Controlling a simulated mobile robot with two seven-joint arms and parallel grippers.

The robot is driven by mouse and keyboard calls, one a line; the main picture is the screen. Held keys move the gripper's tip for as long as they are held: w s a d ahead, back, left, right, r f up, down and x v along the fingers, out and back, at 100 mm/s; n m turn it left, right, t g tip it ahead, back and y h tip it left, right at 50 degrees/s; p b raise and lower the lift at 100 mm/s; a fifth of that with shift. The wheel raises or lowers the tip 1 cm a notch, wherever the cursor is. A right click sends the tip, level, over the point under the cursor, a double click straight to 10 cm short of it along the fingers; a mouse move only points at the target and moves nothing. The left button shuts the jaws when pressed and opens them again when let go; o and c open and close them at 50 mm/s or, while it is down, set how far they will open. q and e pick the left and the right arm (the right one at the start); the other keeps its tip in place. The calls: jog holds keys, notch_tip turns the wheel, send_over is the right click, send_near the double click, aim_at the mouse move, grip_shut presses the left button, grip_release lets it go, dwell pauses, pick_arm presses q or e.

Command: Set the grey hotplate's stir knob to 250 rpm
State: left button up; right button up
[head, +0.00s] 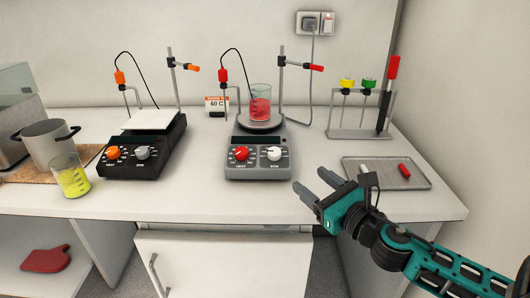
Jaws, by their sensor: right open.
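The grey hotplate (258,163) stands on the bench in the middle of the view. Its front panel has a red heat knob (241,153) on the left and a white stir knob (274,153) on the right. The setting of the stir knob is too small to read. A beaker of red liquid (261,104) stands on its round plate. My right gripper (310,180) is open and empty, right of and nearer than the stir knob, apart from it. My left gripper is not in view.
A black hotplate (145,144) with an orange and a grey knob stands to the left, near a beaker of yellow liquid (70,177) and a pot (47,143). A metal tray (385,180) with small stir bars and a rack (360,133) are at right.

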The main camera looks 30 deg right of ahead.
aim_at(275, 152)
jog(key=shift+w+r, duration=0.1)
jog(key=shift+w, duration=0.4)
jog(key=w+p, duration=0.1)
jog(key=w, duration=1)
jog(key=shift+w+a, duration=0.1)
jog(key=shift+w, duration=0.25)
jog(key=c, duration=1)
